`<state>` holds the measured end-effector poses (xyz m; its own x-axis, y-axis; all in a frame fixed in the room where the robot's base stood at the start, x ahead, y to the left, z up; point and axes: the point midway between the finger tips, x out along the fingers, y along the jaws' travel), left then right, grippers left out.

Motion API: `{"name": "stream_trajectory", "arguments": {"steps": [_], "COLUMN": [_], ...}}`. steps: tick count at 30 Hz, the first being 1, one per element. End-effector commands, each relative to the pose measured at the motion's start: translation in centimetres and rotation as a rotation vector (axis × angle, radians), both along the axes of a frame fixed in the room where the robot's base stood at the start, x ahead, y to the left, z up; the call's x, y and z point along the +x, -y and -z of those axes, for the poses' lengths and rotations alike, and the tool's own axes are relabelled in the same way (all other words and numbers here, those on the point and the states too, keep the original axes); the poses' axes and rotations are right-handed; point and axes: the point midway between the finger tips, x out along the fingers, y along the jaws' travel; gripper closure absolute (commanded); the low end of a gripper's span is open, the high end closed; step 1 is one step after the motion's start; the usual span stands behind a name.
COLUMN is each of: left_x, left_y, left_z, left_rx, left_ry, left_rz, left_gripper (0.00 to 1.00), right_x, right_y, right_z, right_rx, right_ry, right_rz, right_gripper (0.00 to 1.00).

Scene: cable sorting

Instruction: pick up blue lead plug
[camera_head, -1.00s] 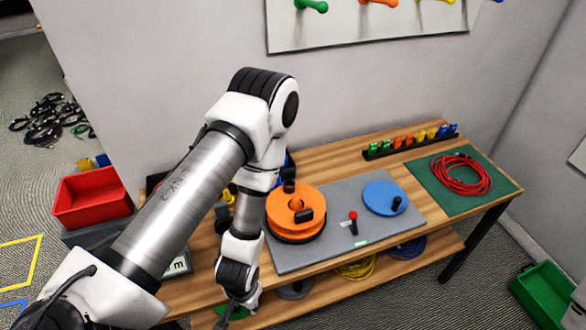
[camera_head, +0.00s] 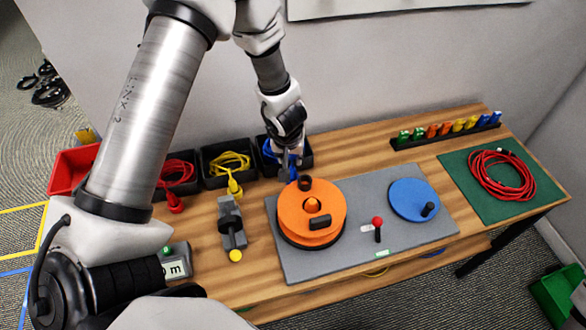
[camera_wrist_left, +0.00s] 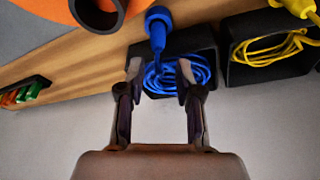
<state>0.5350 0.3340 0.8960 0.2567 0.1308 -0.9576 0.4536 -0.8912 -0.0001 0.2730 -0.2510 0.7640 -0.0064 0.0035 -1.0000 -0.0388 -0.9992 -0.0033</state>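The blue lead plug (camera_wrist_left: 157,28) shows in the left wrist view, hanging over the front edge of a black bin (camera_wrist_left: 222,62) that holds the coiled blue lead (camera_wrist_left: 188,76). My left gripper (camera_wrist_left: 160,78) is open, with its two fingers apart and its tips over the bin, a little short of the plug. Nothing is held between the fingers. In the head view my left gripper (camera_head: 290,168) is pointed down at the blue bin behind the orange reel, and it hides most of the plug. My right gripper is not in view.
The orange reel (camera_head: 325,220) stands close in front on a grey mat (camera_head: 360,255). Bins with a yellow lead (camera_head: 228,162) and a red lead (camera_head: 177,172) stand to the left. A blue disc (camera_head: 410,198) and a coiled red cable (camera_head: 490,172) lie to the right.

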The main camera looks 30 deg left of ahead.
Motion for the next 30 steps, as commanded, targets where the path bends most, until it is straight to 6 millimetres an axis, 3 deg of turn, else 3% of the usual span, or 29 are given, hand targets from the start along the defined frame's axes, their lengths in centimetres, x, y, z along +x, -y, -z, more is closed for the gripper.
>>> {"name": "stream_trajectory", "arguments": {"steps": [10,16,23,27,30], "left_x": [1.0,1.9,2.1,2.1,2.1], "left_y": [-0.3,-0.6,-0.7,-0.7,-0.7], "left_z": [4.1,7.5,7.8,7.8,7.8], "left_rx": [0.0,0.0,0.0,0.0,0.0], "left_ry": [-0.001,-0.001,0.0,0.0,0.0], "left_rz": [0.0,0.0,0.0,0.0,0.0], "left_gripper": [0.65,0.65,0.65,1.0,1.0], "right_x": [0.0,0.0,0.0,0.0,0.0], "right_y": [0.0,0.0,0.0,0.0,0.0], "right_z": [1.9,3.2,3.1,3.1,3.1], "right_rx": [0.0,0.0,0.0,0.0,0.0], "right_ry": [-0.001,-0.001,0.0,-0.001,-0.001], "right_rz": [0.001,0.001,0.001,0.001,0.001], "right_gripper": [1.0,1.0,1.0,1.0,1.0]}}
